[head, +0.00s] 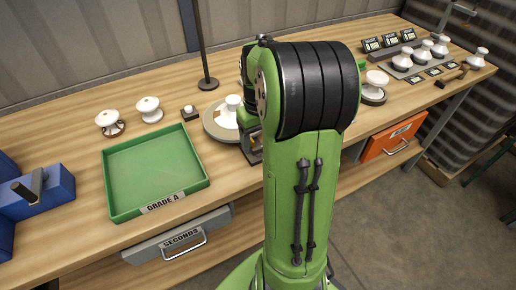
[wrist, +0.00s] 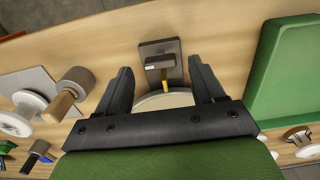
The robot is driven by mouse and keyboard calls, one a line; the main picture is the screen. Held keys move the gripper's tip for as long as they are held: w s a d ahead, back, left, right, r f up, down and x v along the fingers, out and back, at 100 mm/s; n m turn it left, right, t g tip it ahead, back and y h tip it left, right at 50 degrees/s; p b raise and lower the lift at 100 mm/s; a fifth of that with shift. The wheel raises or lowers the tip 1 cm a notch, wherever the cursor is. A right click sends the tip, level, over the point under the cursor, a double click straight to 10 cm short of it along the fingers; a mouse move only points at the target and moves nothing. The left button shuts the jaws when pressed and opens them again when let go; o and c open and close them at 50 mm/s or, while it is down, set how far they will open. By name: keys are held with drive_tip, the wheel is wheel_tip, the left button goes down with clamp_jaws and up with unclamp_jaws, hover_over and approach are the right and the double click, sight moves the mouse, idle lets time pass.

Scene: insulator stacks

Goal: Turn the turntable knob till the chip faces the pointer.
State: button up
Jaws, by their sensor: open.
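The turntable (head: 216,128) is a round grey disc on the bench with a white insulator (head: 230,106) on it. Part of the disc (wrist: 160,101) shows between my fingers in the wrist view. A dark block with a yellow pointer (wrist: 164,85) stands at the disc's edge, towards the bench front. My gripper (wrist: 160,72) is open and empty, its fingers apart on either side of the pointer and disc edge. In the head view my arm hides most of the gripper. I cannot make out the chip or the knob; my gripper body covers much of the turntable in the wrist view.
A green tray (head: 112,185) marked GRADE A lies left of the turntable, with two insulators (head: 149,109) behind it. More insulators (head: 403,60) stand at the right.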

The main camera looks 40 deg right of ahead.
sight(258, 152)
wheel_tip(258, 152, down, 2)
drive_tip(key=shift+f, duration=0.2)
drive_tip(key=c, duration=1.1)
drive_tip(key=shift+o, duration=0.2)
drive_tip(key=shift+r, duration=0.1)
drive_tip(key=shift+n, duration=0.4)
drive_tip(key=n+p, duration=0.1)
drive_tip(key=n, duration=0.1)
drive_tip(key=shift+n, duration=0.4)
drive_tip(key=shift+n+p, duration=0.45)
drive_tip(key=shift+n, duration=1.65)
